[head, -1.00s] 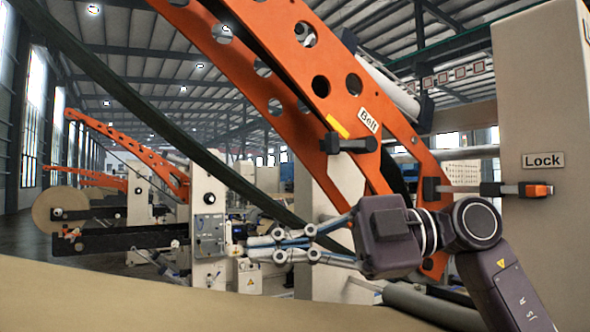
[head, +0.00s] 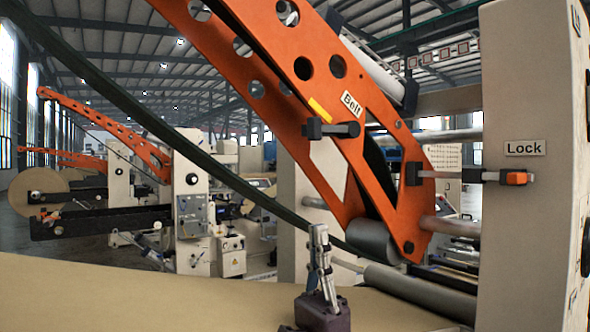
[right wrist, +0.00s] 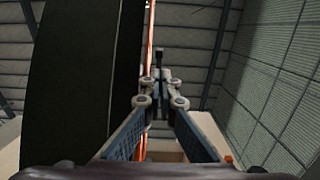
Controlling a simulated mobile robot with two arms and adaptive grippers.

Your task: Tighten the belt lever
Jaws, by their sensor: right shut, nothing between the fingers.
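The belt lever (head: 331,129) is a black handle on the orange arm (head: 290,85), just below the "Belt" label (head: 352,104). It lies roughly level across the arm. My right gripper (head: 318,232) points upward, below the lever and apart from it in the head view. Its fingers are shut with nothing between them. In the right wrist view the right gripper's fingertips (right wrist: 160,76) come together, and a small dark piece shows just beyond them; I cannot tell whether it is the lever. My left gripper is not in view.
A "Lock" lever (head: 490,176) with an orange tip sticks out at the right, by the pale machine column (head: 520,245). A dark green belt (head: 150,120) slants down across the left. Brown paper (head: 130,290) covers the foreground. A grey roller (head: 371,240) hangs under the orange arm.

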